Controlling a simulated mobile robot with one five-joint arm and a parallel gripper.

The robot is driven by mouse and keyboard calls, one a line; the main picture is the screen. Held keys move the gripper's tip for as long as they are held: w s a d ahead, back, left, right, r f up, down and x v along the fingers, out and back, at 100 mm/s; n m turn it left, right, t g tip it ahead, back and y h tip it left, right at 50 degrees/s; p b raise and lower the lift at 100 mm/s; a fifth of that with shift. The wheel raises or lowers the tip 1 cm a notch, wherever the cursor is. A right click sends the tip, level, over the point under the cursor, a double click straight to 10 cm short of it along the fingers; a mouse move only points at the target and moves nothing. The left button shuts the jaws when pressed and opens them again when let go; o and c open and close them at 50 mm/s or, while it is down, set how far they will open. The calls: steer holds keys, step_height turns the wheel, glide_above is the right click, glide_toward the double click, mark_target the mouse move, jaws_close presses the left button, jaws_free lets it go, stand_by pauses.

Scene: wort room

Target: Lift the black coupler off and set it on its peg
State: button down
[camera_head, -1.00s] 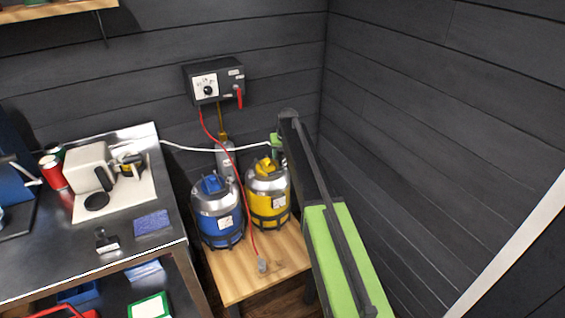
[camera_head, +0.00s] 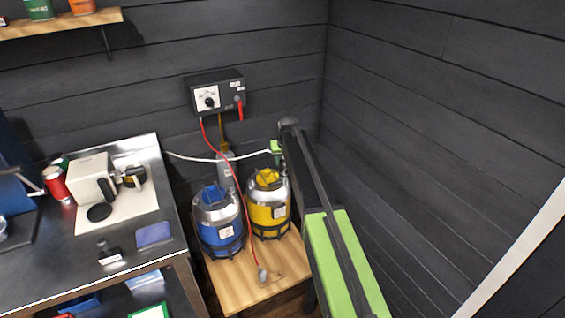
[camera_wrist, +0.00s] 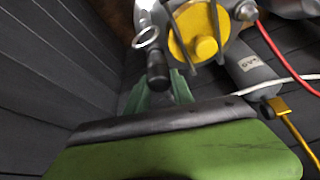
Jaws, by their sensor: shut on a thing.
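My gripper (camera_head: 277,147) is at the far end of my green and dark arm, beside and a little above the yellow keg (camera_head: 267,205). In the wrist view its green fingers (camera_wrist: 162,92) are closed around the lower end of a black piece with a metal ring near it, which I take for the black coupler (camera_wrist: 157,67). The yellow keg top (camera_wrist: 203,40) lies just beyond it; whether the coupler touches the keg I cannot tell. The coupler is not made out in the head view. I cannot pick out its peg.
The blue keg (camera_head: 217,222) stands left of the yellow one on a wooden stand (camera_head: 235,288). A red hose hangs from the wall box (camera_head: 215,93) to a grey fitting (camera_head: 262,277). A white hose (camera_head: 195,159) runs behind the kegs. The right wall is close.

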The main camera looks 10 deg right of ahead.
steer(key=r, duration=0.1)
steer(key=r+p, duration=0.1)
steer(key=d+r+p, duration=0.1)
steer(key=shift+s+r, duration=0.4)
steer(key=s+d+r+p, duration=0.5)
steer(key=d+p, duration=0.1)
steer(key=d, duration=0.2)
steer(key=shift+s+d+r, duration=0.25)
steer(key=shift+s+d, duration=0.15)
steer(key=shift+a, duration=0.1)
